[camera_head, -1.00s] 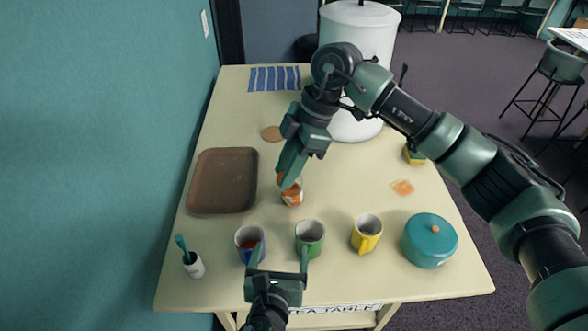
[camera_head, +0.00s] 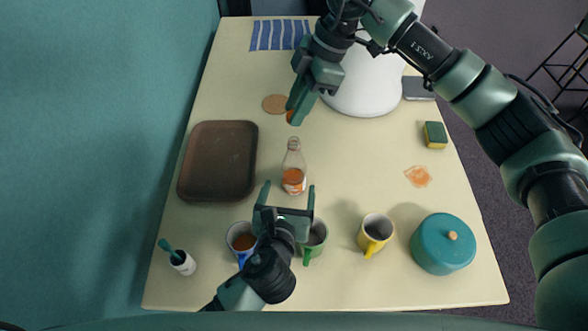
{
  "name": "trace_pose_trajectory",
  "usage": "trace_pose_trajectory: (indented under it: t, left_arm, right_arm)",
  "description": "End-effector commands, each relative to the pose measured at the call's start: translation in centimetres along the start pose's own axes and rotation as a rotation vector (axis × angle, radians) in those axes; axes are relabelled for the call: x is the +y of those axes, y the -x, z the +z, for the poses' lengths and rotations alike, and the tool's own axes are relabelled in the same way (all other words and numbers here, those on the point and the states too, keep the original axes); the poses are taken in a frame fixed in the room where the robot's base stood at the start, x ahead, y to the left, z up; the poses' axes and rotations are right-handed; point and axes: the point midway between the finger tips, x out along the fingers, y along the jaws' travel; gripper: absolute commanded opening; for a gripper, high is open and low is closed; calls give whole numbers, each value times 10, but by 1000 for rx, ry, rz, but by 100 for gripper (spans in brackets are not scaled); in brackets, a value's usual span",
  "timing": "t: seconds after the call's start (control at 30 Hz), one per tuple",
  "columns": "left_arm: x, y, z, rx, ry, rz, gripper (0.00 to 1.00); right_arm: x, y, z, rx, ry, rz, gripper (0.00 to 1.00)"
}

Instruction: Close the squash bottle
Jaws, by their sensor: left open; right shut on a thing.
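The squash bottle (camera_head: 293,170) is clear with orange liquid in its lower part. It stands upright on the table right of the brown tray, and its neck is bare. My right gripper (camera_head: 294,112) is above the table behind the bottle, shut on a small orange cap (camera_head: 290,116) that its fingers mostly hide. The cap is apart from the bottle. My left gripper (camera_head: 288,187) is open and empty, its fingers pointing at the bottle from the front. I cannot tell whether a finger touches the bottle.
A blue mug (camera_head: 240,238), green mug (camera_head: 314,240) and yellow mug (camera_head: 375,233) stand along the front. A teal pot (camera_head: 442,245) is at right, a brown tray (camera_head: 218,160) at left. A white urn (camera_head: 365,85) stands behind. An orange spill (camera_head: 418,176) lies near a sponge (camera_head: 435,135).

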Motion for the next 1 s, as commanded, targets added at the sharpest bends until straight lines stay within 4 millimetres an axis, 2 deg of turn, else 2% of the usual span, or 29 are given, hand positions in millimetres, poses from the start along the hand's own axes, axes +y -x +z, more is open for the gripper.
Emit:
trace_pose_trajectory:
  t: [0.17, 0.5, 0.7, 1.0]
  left_arm:
    - [0, -13, 1, -2, 0, 0, 83]
    - [0, -76, 1, -2, 0, 2, 83]
    - [0, -106, 1, -1, -1, 1, 83]
    - [0, -120, 0, -1, 1, -1, 83]
  right_arm:
    - [0, 0, 0, 0, -1, 0, 0]
    - [0, 0, 0, 0, 0, 0, 0]
    - [0, 0, 0, 0, -1, 0, 0]
    - [0, 0, 0, 0, 0, 0, 0]
